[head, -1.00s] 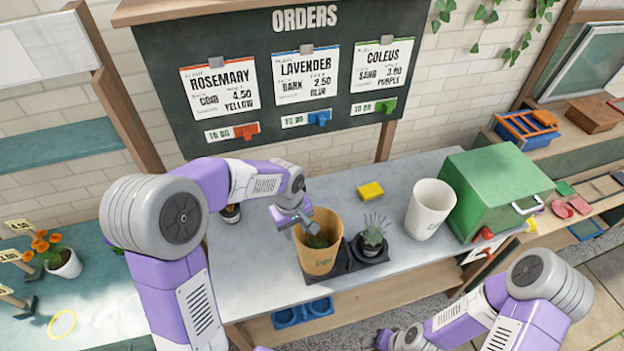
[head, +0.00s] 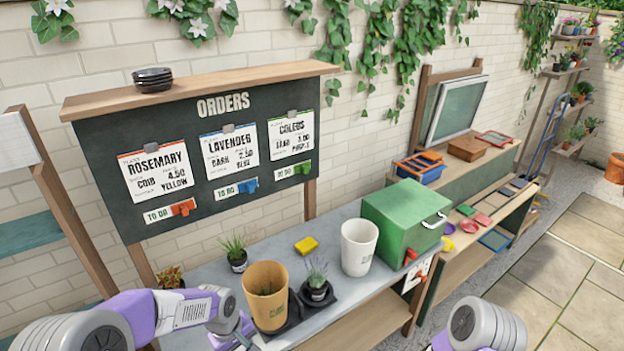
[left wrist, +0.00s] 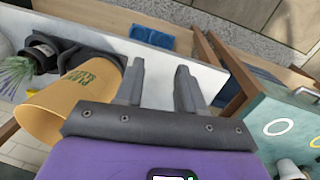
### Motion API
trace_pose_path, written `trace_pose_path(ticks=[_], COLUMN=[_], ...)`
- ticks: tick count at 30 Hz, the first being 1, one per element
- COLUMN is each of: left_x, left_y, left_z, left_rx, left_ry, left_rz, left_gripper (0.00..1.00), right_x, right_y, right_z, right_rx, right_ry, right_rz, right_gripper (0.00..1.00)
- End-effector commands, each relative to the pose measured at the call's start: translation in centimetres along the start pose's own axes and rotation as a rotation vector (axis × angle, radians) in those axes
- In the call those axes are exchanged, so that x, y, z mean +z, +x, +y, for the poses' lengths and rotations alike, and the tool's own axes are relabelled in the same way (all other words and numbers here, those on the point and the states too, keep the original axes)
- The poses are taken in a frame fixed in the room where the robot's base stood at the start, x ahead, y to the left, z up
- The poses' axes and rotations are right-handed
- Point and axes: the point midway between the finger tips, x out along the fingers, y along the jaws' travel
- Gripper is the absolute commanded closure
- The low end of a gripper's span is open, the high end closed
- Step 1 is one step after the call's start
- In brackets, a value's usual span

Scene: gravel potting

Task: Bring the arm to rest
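My left gripper (head: 240,332) is low at the left of the tan pot (head: 267,318) in the head view, partly cut off by the bottom edge. In the left wrist view my left gripper (left wrist: 160,88) has its two fingers spread with nothing between them. The tan pot also shows in the left wrist view (left wrist: 62,105), beside the fingers and apart from them.
A lavender pot (head: 317,293) stands in the black tray (head: 295,313) beside the tan pot. A small potted plant (head: 237,261), yellow block (head: 306,245), white pot (head: 358,248) and green box (head: 405,220) stand on the bench. The orders board (head: 215,150) rises behind.

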Motion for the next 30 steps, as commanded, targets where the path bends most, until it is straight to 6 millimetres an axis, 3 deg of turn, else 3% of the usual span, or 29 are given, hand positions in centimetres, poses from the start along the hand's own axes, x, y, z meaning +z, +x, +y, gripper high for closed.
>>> trace_pose_path(ticks=[1, 8, 12, 16, 21, 30], left_x=[0.6, 4.2, 8.0, 12.1, 15.2, 15.9], left_y=[2.3, 11.0, 17.9, 23.5, 26.6, 27.1], left_z=[-0.2, -1.2, -2.8, -4.9, -6.8, -7.2], left_rx=[0.006, 0.077, 0.138, 0.190, 0.216, 0.221], left_ry=[0.025, 0.163, 0.261, 0.347, 0.418, 0.443], left_rz=[-0.020, -0.090, -0.130, -0.140, -0.124, -0.111], left_gripper=[0.62, 0.62, 0.62, 0.62, 0.62, 0.62], right_x=[-0.1, -0.2, -0.2, -0.4, -0.4, -0.4], right_y=[0.6, 2.5, 4.1, 5.7, 6.7, 6.8], right_z=[0.2, 0.9, 1.5, 2.1, 2.5, 2.5], right_rx=[0.000, 0.000, 0.000, 0.000, 0.000, 0.000], right_ry=[0.000, -0.001, 0.000, 0.000, 0.000, 0.000], right_rz=[0.002, 0.002, 0.001, 0.002, 0.002, 0.002], right_gripper=[0.54, 0.54, 0.54, 0.54, 0.54, 0.54])
